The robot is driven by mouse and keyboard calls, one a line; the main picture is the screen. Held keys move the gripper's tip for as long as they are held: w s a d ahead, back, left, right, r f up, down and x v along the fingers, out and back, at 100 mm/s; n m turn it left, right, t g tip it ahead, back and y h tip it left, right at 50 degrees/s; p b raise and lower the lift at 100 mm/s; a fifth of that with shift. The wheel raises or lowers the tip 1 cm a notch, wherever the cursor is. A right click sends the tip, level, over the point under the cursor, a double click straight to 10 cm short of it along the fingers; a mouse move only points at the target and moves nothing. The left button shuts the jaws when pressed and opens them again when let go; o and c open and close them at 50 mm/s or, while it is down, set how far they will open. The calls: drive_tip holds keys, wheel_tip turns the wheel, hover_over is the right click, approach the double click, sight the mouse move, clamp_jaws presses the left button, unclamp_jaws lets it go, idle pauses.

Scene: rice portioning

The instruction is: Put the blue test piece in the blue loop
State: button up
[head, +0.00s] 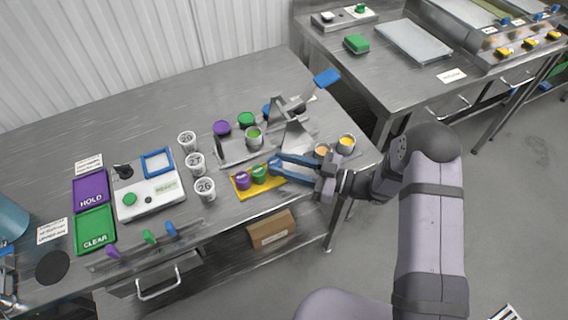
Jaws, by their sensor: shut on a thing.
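My gripper (275,167) reaches in from the right with its blue fingers at the right end of a yellow tray (270,191). It is shut on the blue test piece, which is mostly hidden by the fingers of the same colour. A purple test piece (242,181) and a green test piece (259,175) stand on the tray, left of the fingertips.
Several white numbered cups (204,189) stand between the tray and the device. A metal rack (232,152) with coloured containers stands behind the tray. Purple HOLD (91,191) and green CLEAR (95,231) mats lie left.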

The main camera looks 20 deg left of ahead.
drive_tip(key=shift+f, duration=0.25)
drive_tip(key=shift+f, duration=0.2)
drive_tip(key=o, duration=1)
drive_tip(key=shift+o, duration=0.2)
drive_tip(key=d+b, duration=0.3)
drive_tip(key=d, duration=0.2)
drive_tip(key=shift+d+f, duration=0.15)
drive_tip(key=shift+d, duration=0.25)
drive_tip(key=shift+o, duration=0.6)
drive_tip(key=shift+d, duration=0.8)
